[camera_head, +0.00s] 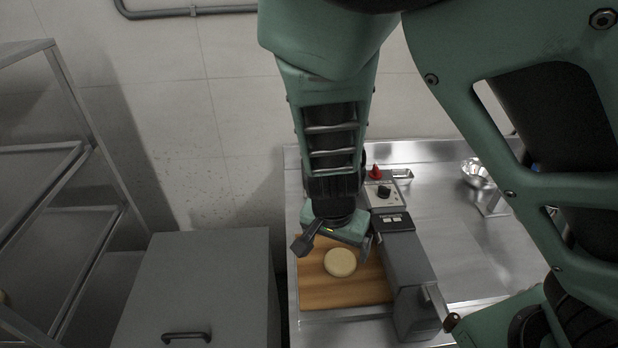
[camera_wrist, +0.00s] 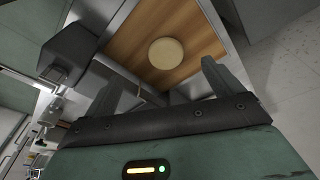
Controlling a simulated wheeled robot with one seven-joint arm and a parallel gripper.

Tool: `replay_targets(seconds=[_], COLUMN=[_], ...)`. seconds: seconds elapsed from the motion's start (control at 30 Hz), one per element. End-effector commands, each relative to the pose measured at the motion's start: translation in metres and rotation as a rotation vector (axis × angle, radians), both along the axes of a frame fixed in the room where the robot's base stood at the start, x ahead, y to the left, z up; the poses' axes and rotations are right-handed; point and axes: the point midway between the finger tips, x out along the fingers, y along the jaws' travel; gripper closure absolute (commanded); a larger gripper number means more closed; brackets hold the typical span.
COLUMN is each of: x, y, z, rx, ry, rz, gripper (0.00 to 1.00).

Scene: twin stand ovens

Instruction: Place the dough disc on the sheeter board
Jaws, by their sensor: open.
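The pale round dough disc (camera_head: 340,262) lies flat on the wooden sheeter board (camera_head: 330,292), near its upper middle. In the wrist view the dough disc (camera_wrist: 166,53) rests on the board (camera_wrist: 198,48) with bare wood around it. My gripper (camera_head: 337,245) is above the far part of the board, close to the disc in the head view. In the wrist view my gripper's two fingers (camera_wrist: 165,85) are spread wide with nothing between them. The disc is apart from both fingers there.
The grey sheeter body (camera_head: 408,265) stands along the board's right side, with a control box and red knob (camera_head: 375,171) behind. A metal bowl (camera_head: 477,173) is on the steel counter (camera_head: 455,240). A grey cabinet (camera_head: 200,285) and a rack (camera_head: 60,190) stand left.

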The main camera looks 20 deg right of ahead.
Motion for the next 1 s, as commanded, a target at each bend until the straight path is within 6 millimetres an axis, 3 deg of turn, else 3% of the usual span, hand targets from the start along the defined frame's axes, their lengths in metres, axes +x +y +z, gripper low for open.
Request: replay_targets(seconds=[0.13,0.23,0.43,0.53,0.7,1.0], x=[-0.045,-0.076,-0.121,-0.135,-0.145,-0.147], y=[0.028,0.044,0.047,0.038,0.028,0.026], z=[0.021,0.053,0.118,0.137,0.151,0.153], rx=[0.146,0.24,0.26,0.196,0.099,0.08], ry=[0.164,0.228,0.21,0.182,0.163,0.162], rz=[0.24,0.493,1.013,1.206,1.38,1.409], gripper=[0.08,0.08,0.08,0.08,0.08,0.08])
